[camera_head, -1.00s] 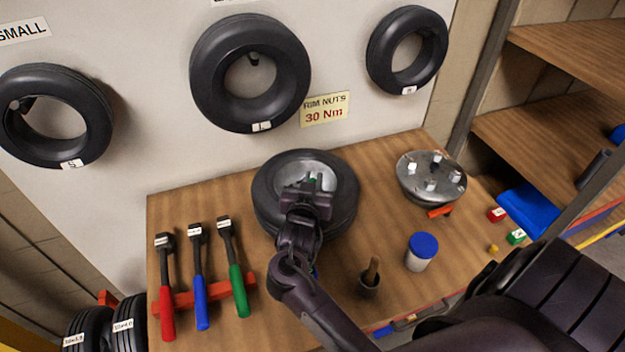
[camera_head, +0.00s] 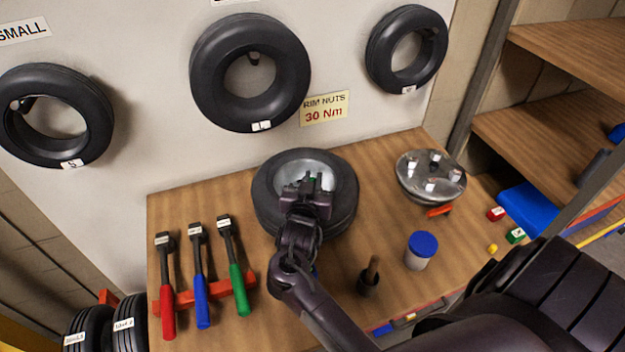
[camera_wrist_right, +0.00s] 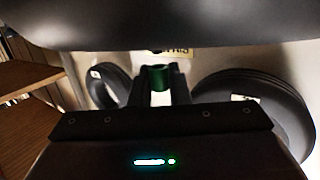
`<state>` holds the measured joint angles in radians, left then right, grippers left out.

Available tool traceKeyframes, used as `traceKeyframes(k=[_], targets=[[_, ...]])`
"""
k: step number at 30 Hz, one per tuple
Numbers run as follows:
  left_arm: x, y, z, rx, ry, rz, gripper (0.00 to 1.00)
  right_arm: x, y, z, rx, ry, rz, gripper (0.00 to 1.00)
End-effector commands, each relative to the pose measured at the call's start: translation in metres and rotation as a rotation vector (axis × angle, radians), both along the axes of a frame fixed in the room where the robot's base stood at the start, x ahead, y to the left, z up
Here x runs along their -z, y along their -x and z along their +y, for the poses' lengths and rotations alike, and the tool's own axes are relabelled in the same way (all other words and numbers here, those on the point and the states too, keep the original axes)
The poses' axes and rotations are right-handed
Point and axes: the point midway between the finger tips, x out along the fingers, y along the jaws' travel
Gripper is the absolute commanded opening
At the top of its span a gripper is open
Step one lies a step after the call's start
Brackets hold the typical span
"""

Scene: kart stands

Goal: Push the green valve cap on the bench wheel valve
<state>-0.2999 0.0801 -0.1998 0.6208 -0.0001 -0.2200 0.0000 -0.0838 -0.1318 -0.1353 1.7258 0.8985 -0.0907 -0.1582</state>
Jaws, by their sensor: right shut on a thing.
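The bench wheel (camera_head: 345,205) is a black tyre with a silver rim, lying flat on the wooden bench. My right gripper (camera_head: 307,184) is over the rim, and its body hides part of the rim and the valve. A bit of the green valve cap (camera_head: 313,179) shows at the fingertips. In the right wrist view the green cap (camera_wrist_right: 159,77) is between the two fingers of the right gripper (camera_wrist_right: 160,88), which are shut on it. Whether the cap sits on the valve stem is hidden. My left gripper is not in view.
A blue-lidded jar (camera_head: 421,250), a brush in a dark pot (camera_head: 369,279) and a metal hub with nuts (camera_head: 431,176) stand to the right. Tyres (camera_head: 250,72) hang on the wall behind.

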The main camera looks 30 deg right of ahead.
Motion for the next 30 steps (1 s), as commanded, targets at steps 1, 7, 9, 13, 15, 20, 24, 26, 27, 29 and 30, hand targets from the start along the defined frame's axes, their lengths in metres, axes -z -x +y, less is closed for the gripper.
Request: traceKeyframes(k=[1, 7, 9, 13, 15, 20, 24, 26, 27, 29, 30], targets=[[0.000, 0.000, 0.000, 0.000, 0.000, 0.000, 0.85, 0.000, 0.000, 0.000, 0.000, 0.000, 0.000, 0.00], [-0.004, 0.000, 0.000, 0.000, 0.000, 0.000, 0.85, -0.001, 0.000, 0.000, 0.000, 0.000, 0.000, 0.00], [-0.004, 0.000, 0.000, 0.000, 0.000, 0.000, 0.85, -0.001, 0.000, 0.000, 0.000, 0.000, 0.000, 0.00], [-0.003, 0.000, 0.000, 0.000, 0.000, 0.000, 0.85, 0.000, 0.000, 0.000, 0.000, 0.000, 0.000, 0.00], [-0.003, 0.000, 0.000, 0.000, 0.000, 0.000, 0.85, 0.000, 0.000, 0.000, 0.000, 0.000, 0.000, 0.00], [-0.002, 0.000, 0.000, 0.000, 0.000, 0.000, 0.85, 0.002, 0.000, 0.000, 0.000, 0.000, 0.000, 0.00], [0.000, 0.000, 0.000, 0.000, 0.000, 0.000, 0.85, 0.005, 0.000, 0.000, -0.001, 0.000, 0.000, 0.00], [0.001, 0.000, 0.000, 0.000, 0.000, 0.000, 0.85, 0.007, 0.000, 0.000, -0.001, -0.001, 0.001, 0.00], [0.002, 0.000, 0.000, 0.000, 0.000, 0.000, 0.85, 0.008, 0.000, 0.000, -0.001, -0.001, 0.001, 0.00], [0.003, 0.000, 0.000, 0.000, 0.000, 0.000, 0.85, 0.009, 0.000, 0.000, -0.001, 0.000, 0.001, 0.00], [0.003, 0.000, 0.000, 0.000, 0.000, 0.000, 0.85, 0.010, 0.000, 0.000, -0.001, 0.000, 0.001, 0.00]])
